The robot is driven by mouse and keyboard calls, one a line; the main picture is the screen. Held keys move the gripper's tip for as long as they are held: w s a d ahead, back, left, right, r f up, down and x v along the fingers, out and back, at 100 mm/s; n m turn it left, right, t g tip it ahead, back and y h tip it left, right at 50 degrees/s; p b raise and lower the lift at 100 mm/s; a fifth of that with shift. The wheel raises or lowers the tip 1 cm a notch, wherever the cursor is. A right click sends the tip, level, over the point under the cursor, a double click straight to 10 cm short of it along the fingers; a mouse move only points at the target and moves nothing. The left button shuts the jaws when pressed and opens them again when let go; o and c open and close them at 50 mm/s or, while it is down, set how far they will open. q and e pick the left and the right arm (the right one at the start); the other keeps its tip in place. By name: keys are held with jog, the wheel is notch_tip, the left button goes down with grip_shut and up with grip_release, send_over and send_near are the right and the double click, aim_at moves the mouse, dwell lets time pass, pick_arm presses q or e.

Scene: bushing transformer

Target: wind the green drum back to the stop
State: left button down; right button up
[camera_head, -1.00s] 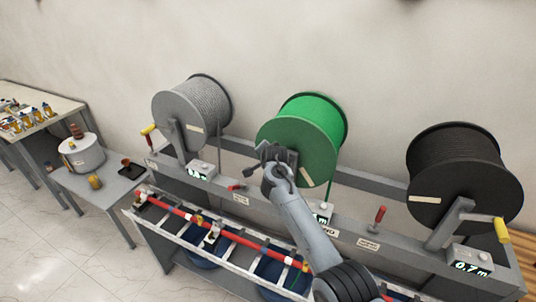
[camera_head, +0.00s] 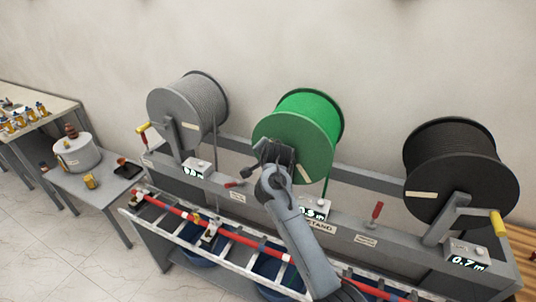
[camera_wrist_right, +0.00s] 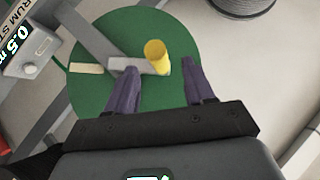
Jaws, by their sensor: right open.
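The green drum (camera_head: 310,110) hangs at the middle of the stand, wound with green cable; it also fills much of the right wrist view (camera_wrist_right: 105,100). Its crank has a yellow handle (camera_wrist_right: 156,57) on a grey arm (camera_wrist_right: 140,67). My right gripper (camera_wrist_right: 160,74) is open, its two purple fingers pointing at the drum face, with the handle showing between the fingertips. I cannot tell whether they touch it. In the head view my right gripper (camera_head: 273,150) covers the crank. The drum's counter (camera_head: 314,209) reads 0.5 m in the wrist view (camera_wrist_right: 20,45). My left gripper is not in view.
A grey drum (camera_head: 187,110) stands left and a black drum (camera_head: 450,165) right, each with a yellow-handled crank. A ladder-like rack with a red rod (camera_head: 240,239) runs along the front, close to my right arm.

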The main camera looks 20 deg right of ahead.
jog(key=shift+v, duration=2)
